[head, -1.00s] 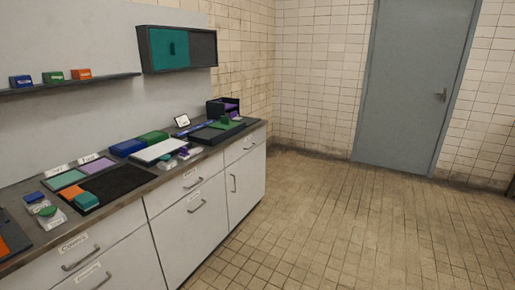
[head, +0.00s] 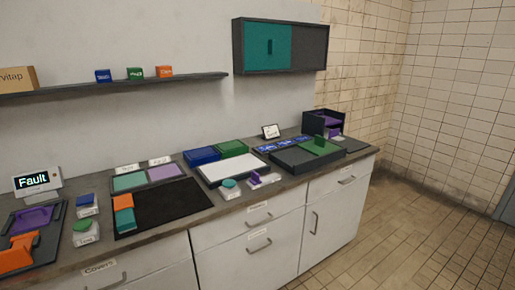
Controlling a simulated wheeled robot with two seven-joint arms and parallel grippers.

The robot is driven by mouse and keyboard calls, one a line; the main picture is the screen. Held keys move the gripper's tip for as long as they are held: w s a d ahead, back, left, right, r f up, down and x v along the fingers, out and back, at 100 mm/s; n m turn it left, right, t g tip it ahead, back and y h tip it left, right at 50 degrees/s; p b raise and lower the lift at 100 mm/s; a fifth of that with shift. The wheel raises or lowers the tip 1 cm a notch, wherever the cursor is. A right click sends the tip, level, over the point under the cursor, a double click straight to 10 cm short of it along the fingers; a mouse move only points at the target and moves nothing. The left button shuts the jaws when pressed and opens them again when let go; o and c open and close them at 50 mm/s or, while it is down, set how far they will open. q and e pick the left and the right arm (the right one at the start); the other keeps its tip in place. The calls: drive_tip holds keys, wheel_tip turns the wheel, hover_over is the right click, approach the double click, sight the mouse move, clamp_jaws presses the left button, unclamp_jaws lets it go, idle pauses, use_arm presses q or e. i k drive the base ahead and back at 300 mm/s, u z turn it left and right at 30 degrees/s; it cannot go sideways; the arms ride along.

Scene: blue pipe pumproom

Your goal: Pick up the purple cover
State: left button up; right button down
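Several purple things show, and I cannot tell for sure which is the purple cover. A flat purple square (head: 165,172) lies on the counter behind the black mat, beside a flat green square (head: 129,181). A purple piece (head: 31,219) sits in the dark fixture at the far left. A small purple part (head: 255,178) stands on a clear labelled block near the front edge. More purple (head: 327,118) shows in and before the dark open box at the right end. A drawer front (head: 110,274) at lower left is labelled "Covers". Neither gripper is in view.
The counter (head: 160,239) runs along the wall above white drawers. A black mat (head: 165,206) holds orange and teal blocks. A white board (head: 235,168), a dark tray with a green part (head: 319,145), a "Fault" display (head: 37,180) and a shelf (head: 120,84) are around. Tiled floor (head: 420,240) is clear at right.

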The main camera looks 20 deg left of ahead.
sight(33, 218)
drive_tip(key=u, duration=1.05)
drive_tip(key=i, duration=1.05)
drive_tip(key=u, duration=0.9)
